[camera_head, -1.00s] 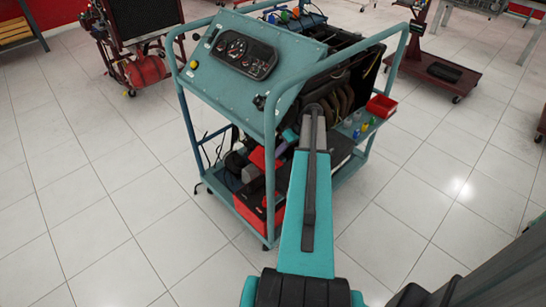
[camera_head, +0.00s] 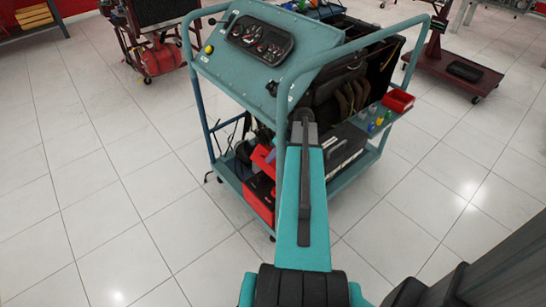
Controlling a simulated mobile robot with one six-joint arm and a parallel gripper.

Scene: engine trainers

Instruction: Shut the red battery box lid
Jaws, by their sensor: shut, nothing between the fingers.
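The red battery box (camera_head: 258,200) sits on the lower shelf of the teal engine trolley, left of my arm. Its red lid (camera_head: 262,158) shows above the box as a tilted red panel, standing open. Dark parts show between the lid and the box. My arm reaches forward over the trolley's near side, just right of the box in the picture. My gripper is hidden beyond the arm's far end, so its distance from the lid cannot be seen.
The teal trolley (camera_head: 215,62) has upright posts and a top rail close to my arm. A black case (camera_head: 343,148) lies on the lower shelf to the right. A small red tray (camera_head: 398,100) sits on a side shelf. Floor on the left is clear.

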